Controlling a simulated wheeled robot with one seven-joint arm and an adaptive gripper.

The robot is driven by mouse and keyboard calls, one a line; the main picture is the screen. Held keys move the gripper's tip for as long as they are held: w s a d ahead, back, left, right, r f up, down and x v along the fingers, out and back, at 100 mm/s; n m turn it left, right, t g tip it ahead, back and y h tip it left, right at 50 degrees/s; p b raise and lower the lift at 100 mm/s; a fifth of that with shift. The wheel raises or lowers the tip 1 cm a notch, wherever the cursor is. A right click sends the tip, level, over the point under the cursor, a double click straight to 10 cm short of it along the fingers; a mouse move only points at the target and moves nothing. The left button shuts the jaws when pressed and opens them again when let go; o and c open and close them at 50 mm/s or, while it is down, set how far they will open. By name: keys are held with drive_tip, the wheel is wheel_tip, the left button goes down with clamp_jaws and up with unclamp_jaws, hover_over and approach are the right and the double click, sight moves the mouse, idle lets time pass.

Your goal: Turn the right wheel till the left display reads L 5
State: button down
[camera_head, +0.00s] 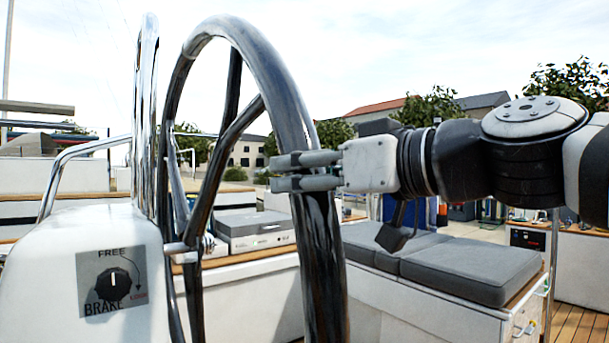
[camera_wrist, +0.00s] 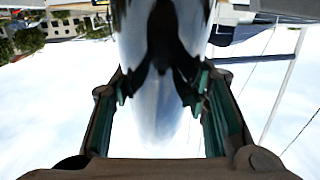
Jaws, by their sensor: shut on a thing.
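The large steering wheel (camera_head: 318,235) has a dark, shiny rim and spokes and fills the middle of the head view. My gripper (camera_head: 296,172) reaches in from the right and is shut on the wheel's near rim, at about mid-height. In the wrist view the rim (camera_wrist: 160,70) runs between my two fingers (camera_wrist: 160,105), one on each side. No display reading is visible in either view.
A white pedestal (camera_head: 60,260) at left carries a brake knob (camera_head: 113,284) marked FREE, BRAKE and LOCK. A grey cushioned bench (camera_head: 455,268) lies behind the wheel at right. A steel rail (camera_head: 60,170) stands at left.

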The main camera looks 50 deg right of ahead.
drive_tip(key=c, duration=0.9)
unclamp_jaws()
drive_tip(key=shift+a, duration=0.1)
drive_tip(key=shift+s+r, duration=0.1)
drive_tip(key=shift+s, duration=0.2)
drive_tip(key=s, duration=0.7)
drive_tip(key=s+a+r, duration=0.1)
drive_tip(key=s, duration=0.3)
drive_tip(key=shift+s, duration=0.15)
